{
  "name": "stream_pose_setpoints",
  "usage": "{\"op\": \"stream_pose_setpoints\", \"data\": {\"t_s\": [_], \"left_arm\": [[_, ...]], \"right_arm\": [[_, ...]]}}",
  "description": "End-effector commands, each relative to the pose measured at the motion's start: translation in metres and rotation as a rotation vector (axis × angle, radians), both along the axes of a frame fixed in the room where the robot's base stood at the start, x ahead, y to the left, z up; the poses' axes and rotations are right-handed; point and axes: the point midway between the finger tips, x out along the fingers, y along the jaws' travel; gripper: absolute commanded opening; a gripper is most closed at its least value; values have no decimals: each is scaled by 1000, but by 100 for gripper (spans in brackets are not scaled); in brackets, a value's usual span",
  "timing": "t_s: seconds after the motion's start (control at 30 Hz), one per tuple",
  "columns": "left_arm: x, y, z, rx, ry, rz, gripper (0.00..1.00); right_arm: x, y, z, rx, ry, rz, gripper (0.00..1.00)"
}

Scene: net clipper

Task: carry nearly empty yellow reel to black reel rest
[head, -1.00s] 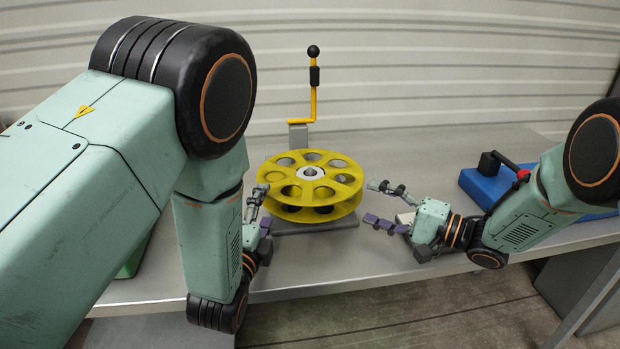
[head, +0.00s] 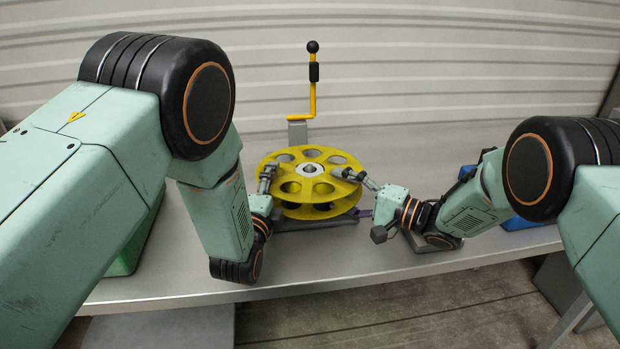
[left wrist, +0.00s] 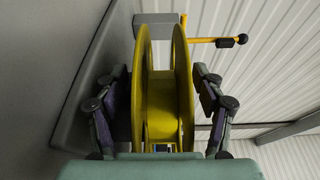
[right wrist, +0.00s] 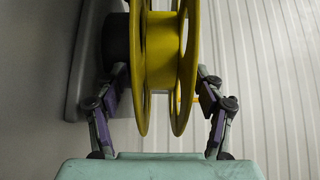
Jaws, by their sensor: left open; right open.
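The yellow reel (head: 310,198) lies flat, with two spoked flanges and a bare-looking hub, above a grey base plate (head: 318,224) on the bench. My left gripper (head: 268,190) is open at the reel's left edge, and in the left wrist view its fingers (left wrist: 165,105) stand on either side of both flanges. My right gripper (head: 362,194) is open at the right edge, and in the right wrist view its fingers (right wrist: 163,100) also straddle both flanges. I cannot tell whether any finger touches.
A yellow crank with a black knob (head: 313,80) rises behind the reel from a grey block (head: 298,132). A green object (head: 135,245) is partly hidden behind my left arm. A blue object (head: 518,223) is partly hidden behind my right arm. The bench front is clear.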

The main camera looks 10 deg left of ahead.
Motion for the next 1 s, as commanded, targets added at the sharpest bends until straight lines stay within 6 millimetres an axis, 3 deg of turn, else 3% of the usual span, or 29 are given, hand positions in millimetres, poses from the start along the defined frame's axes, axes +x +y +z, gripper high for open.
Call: {"op": "stream_pose_setpoints", "data": {"t_s": [0.27, 1.0], "left_arm": [[0, 0, 0, 0, 0, 0, 67], [0, 0, 0, 0, 0, 0, 4]], "right_arm": [[0, 0, 0, 0, 0, 0, 67], [0, 0, 0, 0, -1, 0, 4]]}}
